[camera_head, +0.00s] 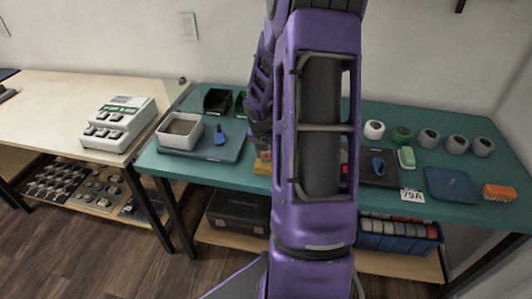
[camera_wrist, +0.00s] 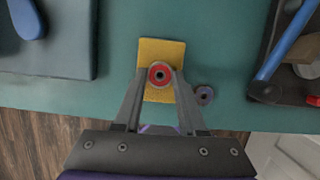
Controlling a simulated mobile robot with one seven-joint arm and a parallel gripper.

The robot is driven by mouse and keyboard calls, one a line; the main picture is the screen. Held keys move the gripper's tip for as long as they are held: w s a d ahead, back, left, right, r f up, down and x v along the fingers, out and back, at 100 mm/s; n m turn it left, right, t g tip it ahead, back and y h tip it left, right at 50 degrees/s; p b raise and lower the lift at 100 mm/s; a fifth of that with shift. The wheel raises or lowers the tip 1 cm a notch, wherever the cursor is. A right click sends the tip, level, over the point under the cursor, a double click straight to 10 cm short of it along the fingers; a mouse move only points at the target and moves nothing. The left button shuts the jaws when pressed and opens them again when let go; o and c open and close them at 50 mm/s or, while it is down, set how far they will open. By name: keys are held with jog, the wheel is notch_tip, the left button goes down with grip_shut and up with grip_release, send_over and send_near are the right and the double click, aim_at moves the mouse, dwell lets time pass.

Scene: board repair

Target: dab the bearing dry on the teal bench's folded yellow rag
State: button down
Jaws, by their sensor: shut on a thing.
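In the wrist view my gripper (camera_wrist: 160,78) is shut on the bearing (camera_wrist: 159,73), a small ring with a red band and a dark centre. The bearing is over the folded yellow rag (camera_wrist: 161,49) on the teal bench (camera_wrist: 118,40). I cannot tell whether it touches the cloth. In the head view the purple arm hides most of the rag; a yellow edge of the rag (camera_head: 262,167) shows left of the arm.
A small grey-purple ring (camera_wrist: 204,95) lies right of the rag near the bench's front edge. A blue mat (camera_wrist: 67,45) is to the left. A dark tray (camera_wrist: 267,55) with a blue-handled tool is to the right. Several rolls (camera_head: 428,138) stand further right.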

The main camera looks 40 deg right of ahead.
jog(key=shift+r+p, duration=3)
jog(key=shift+p, duration=0.5)
